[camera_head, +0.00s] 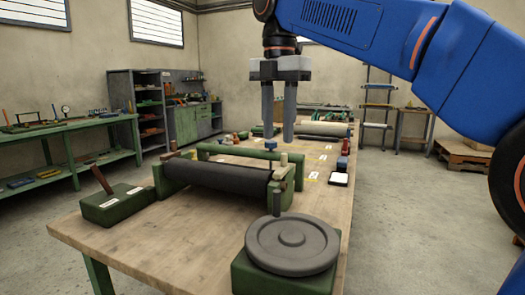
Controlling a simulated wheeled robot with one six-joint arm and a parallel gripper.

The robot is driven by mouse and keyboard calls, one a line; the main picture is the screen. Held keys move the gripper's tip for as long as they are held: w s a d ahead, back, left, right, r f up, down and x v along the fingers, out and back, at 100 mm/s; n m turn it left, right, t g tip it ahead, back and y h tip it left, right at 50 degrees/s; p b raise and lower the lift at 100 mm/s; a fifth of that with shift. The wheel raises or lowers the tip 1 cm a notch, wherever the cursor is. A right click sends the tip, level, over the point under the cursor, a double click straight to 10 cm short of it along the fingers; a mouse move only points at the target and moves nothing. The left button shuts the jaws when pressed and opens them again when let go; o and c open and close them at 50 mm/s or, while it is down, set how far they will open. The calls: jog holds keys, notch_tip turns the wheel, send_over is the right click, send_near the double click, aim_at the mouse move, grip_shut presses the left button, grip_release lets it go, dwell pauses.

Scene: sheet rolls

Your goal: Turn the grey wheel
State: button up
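The grey wheel (296,243) is a round disc lying flat on a green block (272,283) at the near right corner of the wooden table. A short dark grey knob (277,202) stands up at its far left rim. My gripper (278,138) hangs from my blue arm, pointing down, above the table beyond the wheel. Its two long grey fingers are apart with nothing visible between them. It is clear of the wheel and does not touch it.
A dark roller (218,177) in a green frame lies across the table behind the wheel. A green box with a lever (116,204) stands at the left edge. A white roll (323,129) lies at the far end. Bare tabletop (175,240) shows left of the wheel.

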aim_at(277, 188)
dwell(0.4)
jog(key=shift+n, duration=0.5)
notch_tip(277, 188, down, 16)
jog(key=shift+f, duration=0.25)
dwell(0.4)
grip_shut()
